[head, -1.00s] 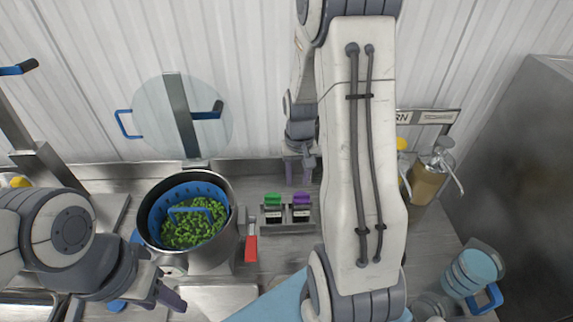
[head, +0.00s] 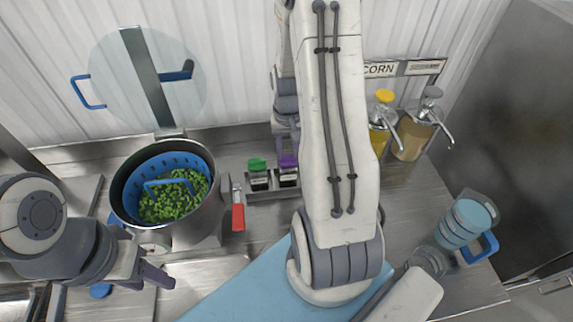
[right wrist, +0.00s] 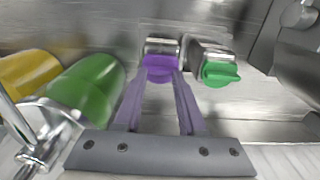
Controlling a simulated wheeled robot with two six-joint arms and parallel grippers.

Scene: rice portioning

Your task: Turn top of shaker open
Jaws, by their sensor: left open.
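The purple-topped shaker (head: 288,175) stands in a small metal holder, beside the green-topped shaker (head: 258,177) on its left. My right gripper (head: 287,147) is right above the purple top, partly hidden by my own arm in the head view. In the right wrist view the right gripper (right wrist: 161,80) has its fingers apart, with the purple top (right wrist: 160,65) at their tips; contact is not clear. The green top (right wrist: 219,72) shows to its right. My left gripper (head: 158,277) is open and empty at the lower left, in front of the pot.
A pot (head: 198,215) with a blue strainer of green vegetables stands left of the shakers. A red-handled tool (head: 238,215) hangs at its side. A blue board (head: 235,292) lies in front. Pump bottles (head: 409,135) and a blue-handled jug (head: 468,223) stand right.

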